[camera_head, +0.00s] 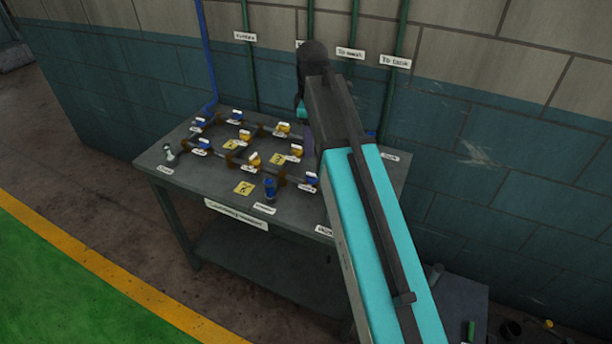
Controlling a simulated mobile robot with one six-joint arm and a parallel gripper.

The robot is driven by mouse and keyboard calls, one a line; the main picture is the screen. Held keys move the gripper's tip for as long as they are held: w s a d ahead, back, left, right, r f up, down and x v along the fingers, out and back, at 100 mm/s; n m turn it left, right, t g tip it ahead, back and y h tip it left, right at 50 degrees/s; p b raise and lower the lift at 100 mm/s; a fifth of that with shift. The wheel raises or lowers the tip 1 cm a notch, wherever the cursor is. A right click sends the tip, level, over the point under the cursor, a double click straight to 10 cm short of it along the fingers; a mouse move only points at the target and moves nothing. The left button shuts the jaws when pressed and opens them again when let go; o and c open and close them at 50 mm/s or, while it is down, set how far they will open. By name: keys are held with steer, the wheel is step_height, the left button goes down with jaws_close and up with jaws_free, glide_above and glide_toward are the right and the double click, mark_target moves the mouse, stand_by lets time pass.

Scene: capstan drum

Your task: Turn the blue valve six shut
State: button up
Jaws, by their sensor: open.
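Several small blue-handled valves stand on a grey table (180,176). One is at the back left (238,115), one at the left (203,144), one at the front (270,186) and one right of that (312,178). Their small tags are too small to read, so I cannot tell which is valve six. My arm reaches in from the bottom right and covers the right part of the table. My gripper (307,138) hangs down behind the arm over the table, partly hidden. It is open, and its fingertips cannot be made out clearly.
Several yellow valves (283,128) and brown pipe fittings sit among the blue ones. A blue pipe (207,55) and green pipes (248,60) run up the brick wall behind. Dark floor (120,220) lies open left of the table.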

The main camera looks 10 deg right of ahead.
mark_target(312, 174)
steer(key=shift+w+d+f, duration=0.15)
steer(key=shift+w+f, duration=0.1)
steer(key=shift+f, duration=0.2)
steer(key=shift+w+d+f+p, duration=0.15)
steer(key=shift+f+p, duration=0.4)
steer(key=shift+f, duration=1.7)
steer(key=shift+w+a+f+p, duration=0.15)
steer(key=shift+f+p, duration=0.45)
steer(key=shift+f, duration=1.6)
steer(key=shift+w+d+f+p, duration=0.15)
steer(key=shift+f+p, duration=0.4)
steer(key=shift+f, duration=1.7)
steer(key=c, duration=1)
steer(key=shift+c, duration=0.2)
